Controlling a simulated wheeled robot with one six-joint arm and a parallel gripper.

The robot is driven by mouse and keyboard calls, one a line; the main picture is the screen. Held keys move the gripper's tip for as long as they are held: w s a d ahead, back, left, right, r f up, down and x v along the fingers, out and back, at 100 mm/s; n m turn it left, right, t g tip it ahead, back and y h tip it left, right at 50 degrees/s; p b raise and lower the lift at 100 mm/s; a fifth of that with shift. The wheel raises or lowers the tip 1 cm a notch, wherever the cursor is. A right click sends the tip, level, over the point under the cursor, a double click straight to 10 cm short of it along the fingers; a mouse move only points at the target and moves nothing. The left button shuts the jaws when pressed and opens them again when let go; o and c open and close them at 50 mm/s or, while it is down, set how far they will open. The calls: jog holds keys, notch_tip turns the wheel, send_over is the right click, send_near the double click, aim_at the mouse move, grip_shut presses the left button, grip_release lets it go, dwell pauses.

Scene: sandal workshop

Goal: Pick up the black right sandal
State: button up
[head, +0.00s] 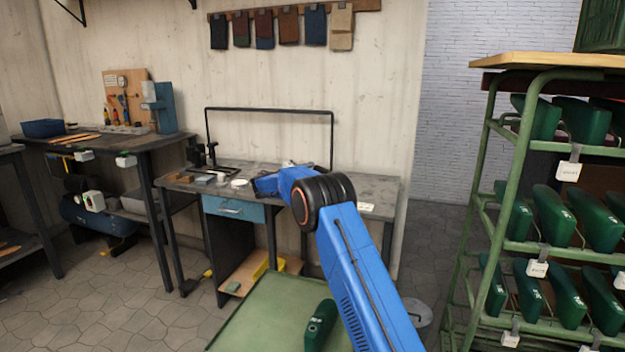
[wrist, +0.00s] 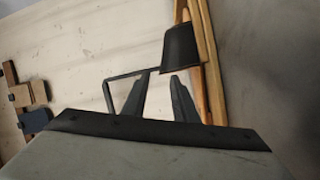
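I cannot make out the black right sandal in either view. In the wrist view, my gripper (wrist: 160,78) shows two dark fingers standing apart, with only the pale wall and a thin black bar seen between them. Nothing is held. In the head view, my blue arm reaches forward over the grey workbench (head: 375,187); it hides part of the bench top, and the fingers cannot be made out there. Small items lie on the bench, including a white roll or dish (head: 239,184).
A green cart top (head: 262,312) with a green shoe last (head: 321,325) is close in front. A green rack (head: 471,230) of lasts stands at right. A second bench (head: 150,142) is at left. A dark lampshade-like object (wrist: 181,48) shows near the fingers in the wrist view.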

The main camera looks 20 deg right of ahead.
aim_at(315, 167)
jog(key=x, duration=0.3)
jog(key=shift+w+d, duration=0.1)
grip_shut()
jog(key=shift+f, duration=0.1)
dwell(1.2)
